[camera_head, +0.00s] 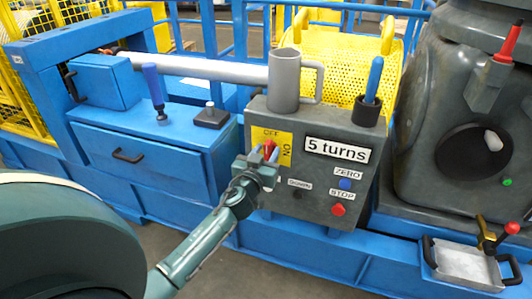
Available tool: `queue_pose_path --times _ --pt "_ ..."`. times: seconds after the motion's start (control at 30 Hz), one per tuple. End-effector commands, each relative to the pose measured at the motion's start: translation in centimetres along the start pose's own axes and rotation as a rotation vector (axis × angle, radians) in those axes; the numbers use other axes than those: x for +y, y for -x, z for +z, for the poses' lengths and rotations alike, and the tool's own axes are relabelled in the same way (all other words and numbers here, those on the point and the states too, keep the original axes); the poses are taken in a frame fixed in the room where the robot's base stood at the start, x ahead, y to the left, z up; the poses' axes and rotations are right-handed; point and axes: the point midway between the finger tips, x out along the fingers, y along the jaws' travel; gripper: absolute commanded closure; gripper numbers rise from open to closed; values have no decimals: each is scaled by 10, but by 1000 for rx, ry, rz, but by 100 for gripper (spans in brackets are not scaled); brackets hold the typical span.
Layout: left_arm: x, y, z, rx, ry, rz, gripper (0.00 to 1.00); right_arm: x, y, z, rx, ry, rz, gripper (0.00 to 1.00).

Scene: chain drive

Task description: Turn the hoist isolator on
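The hoist isolator is a red handle (268,147) on a yellow plate (285,150) marked OFF and ON, at the left of the grey control box (330,198). My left gripper (266,154) is at the handle, its fingertips on either side of the red part. The gripper hides much of the handle, so its exact angle is unclear. I cannot tell whether the fingers are closed on it or just around it. My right gripper is not in view.
The control box has a "5 turns" label, a blue ZERO button (345,184) and a red STOP button (338,210). A grey mug (284,80) and a blue-handled tool (373,80) stand on top. A blue drawer bench (140,155) is left; a dark machine (440,130) is right.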

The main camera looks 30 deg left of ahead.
Motion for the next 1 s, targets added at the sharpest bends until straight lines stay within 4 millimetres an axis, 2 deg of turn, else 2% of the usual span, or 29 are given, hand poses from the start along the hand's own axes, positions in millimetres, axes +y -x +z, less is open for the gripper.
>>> queue_pose_path --times 0.27,0.73,1.0 --pt "0 -2 0 0 0 0 62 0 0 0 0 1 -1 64" --pt "0 -1 0 0 0 0 99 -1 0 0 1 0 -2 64" --pt "0 -1 0 0 -9 0 100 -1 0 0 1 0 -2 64"
